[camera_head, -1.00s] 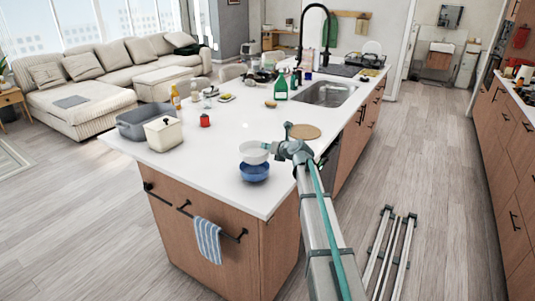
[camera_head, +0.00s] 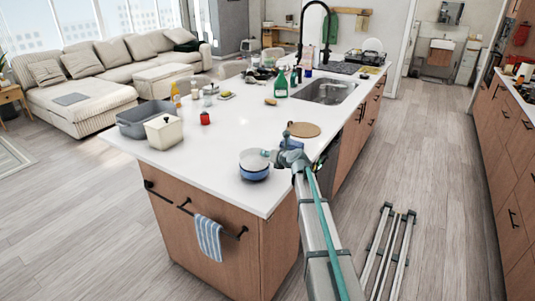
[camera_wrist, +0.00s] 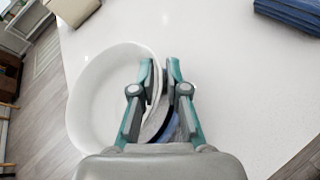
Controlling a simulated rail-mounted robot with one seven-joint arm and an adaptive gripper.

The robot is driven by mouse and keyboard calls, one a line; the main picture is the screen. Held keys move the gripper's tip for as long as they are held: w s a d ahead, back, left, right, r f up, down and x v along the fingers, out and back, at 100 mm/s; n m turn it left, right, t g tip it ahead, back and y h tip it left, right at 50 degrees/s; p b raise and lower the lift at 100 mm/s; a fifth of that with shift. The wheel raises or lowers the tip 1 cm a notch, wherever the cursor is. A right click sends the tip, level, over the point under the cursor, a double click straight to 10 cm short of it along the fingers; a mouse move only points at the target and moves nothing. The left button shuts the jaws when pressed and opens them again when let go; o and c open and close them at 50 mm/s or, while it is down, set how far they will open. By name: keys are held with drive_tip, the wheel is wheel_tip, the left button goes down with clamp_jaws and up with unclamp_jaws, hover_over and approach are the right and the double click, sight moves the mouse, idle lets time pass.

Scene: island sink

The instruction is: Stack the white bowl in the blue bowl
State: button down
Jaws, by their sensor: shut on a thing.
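The white bowl (camera_head: 252,158) is at the blue bowl, its lower part down in or against the blue bowl's opening. The blue bowl (camera_head: 254,174) stands on the island counter near its front right corner. My gripper (camera_head: 270,155) is shut on the white bowl's right rim. In the wrist view, the fingertips (camera_wrist: 160,80) pinch the rim of the white bowl (camera_wrist: 105,95). A sliver of the blue bowl (camera_wrist: 169,128) shows beneath it. Most of the blue bowl is hidden there, and I cannot tell whether the white bowl rests on it.
A round wooden board (camera_head: 303,129) lies behind my gripper. A white canister (camera_head: 163,131) and a grey bin (camera_head: 143,118) stand at the left of the counter. A red item (camera_head: 205,118) stands behind. The counter around the bowls is clear.

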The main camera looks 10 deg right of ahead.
drive_tip(key=c, duration=1.2)
unclamp_jaws()
drive_tip(key=shift+r, duration=0.4)
drive_tip(key=b+v, duration=0.2)
drive_tip(key=v, duration=1)
drive_tip(key=shift+s, duration=0.1)
